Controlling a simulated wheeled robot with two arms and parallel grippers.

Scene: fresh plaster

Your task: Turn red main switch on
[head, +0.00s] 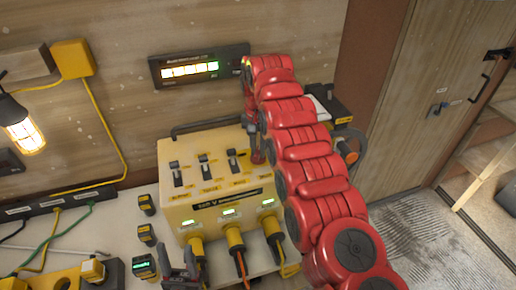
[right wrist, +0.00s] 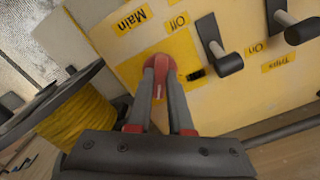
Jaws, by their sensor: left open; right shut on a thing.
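The yellow power box (head: 180,208) stands on the bench in the head view, with three black levers on its top. The red main switch (right wrist: 164,62) shows in the right wrist view beside labels reading "Main" and "Off". My right gripper (right wrist: 163,78) is shut on the red switch's handle. In the head view my right gripper (head: 257,150) is at the box's right end, and the arm hides most of the switch. Whether the switch is on or off I cannot tell. My left gripper (head: 178,252) is open and empty, low in front of the box.
Yellow plugs with small green lights (head: 229,212) sit on the box's front. A yellow cord reel (right wrist: 80,112) is close beside my right gripper. A power strip (head: 55,205) lies left.

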